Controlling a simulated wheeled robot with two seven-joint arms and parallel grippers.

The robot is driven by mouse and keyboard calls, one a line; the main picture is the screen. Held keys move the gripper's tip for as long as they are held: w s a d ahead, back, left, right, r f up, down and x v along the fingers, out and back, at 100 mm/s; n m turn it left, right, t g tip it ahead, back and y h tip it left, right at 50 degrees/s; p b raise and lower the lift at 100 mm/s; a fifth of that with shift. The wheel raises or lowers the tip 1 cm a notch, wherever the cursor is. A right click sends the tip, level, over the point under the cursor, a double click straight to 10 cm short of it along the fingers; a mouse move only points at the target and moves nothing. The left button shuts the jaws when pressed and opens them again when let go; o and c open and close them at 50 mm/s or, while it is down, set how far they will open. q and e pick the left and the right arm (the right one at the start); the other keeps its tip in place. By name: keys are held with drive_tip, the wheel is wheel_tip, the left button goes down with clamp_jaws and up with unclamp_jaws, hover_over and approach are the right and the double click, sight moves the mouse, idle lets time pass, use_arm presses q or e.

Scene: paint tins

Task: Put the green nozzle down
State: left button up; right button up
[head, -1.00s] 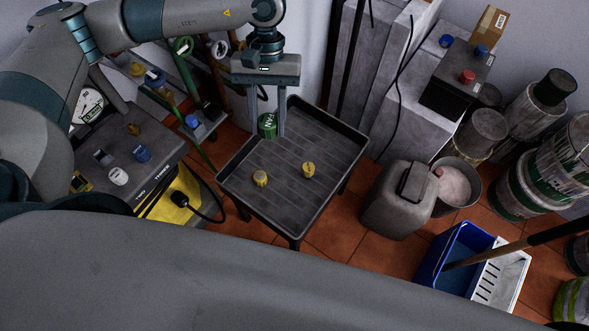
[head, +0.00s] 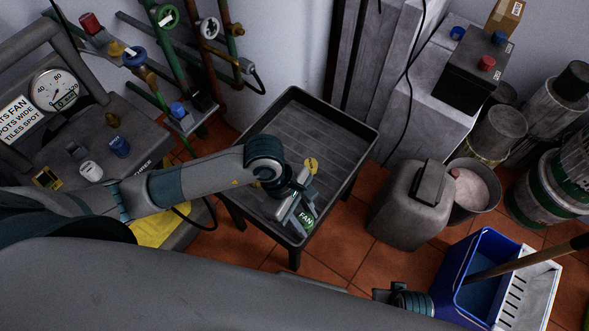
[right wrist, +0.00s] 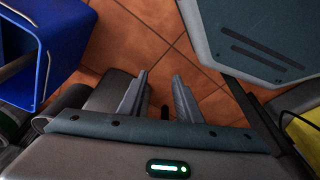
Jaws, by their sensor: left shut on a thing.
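The green nozzle (head: 307,218), marked FAN, is in my left gripper (head: 299,209) in the head view. The gripper is shut on it near the front corner of the black tray table (head: 340,118). I cannot tell whether the nozzle touches the tray. A yellow nozzle (head: 311,165) stands on the tray just behind the gripper. The second yellow nozzle is not visible; my left arm covers that part of the tray. My right gripper (right wrist: 160,76) is open and empty in the right wrist view, over the floor.
The back of the tray is bare. A grey canister (head: 405,205) and a pail (head: 473,188) stand right of the table. A blue mop bucket (head: 452,270) is at the front right. Pipes with valves (head: 168,16) and a grey machine (head: 140,140) are at left.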

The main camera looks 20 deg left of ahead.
use_arm(q)
drive_tip(key=shift+s+d+f+n, duration=0.1)
drive_tip(key=shift+s+f+n, duration=0.1)
drive_tip(key=shift+f+n, duration=0.3)
drive_tip(key=shift+f, duration=0.1)
drive_tip(key=w+a+f, duration=0.2)
drive_tip(key=w, duration=0.1)
drive_tip(key=w+a+f, duration=0.2)
drive_tip(key=w, duration=0.1)
drive_tip(key=w+a+f, duration=0.3)
drive_tip(key=shift+w, duration=0.25)
drive_tip(key=shift+f, duration=1.95)
drive_tip(key=shift+f, duration=0.1)
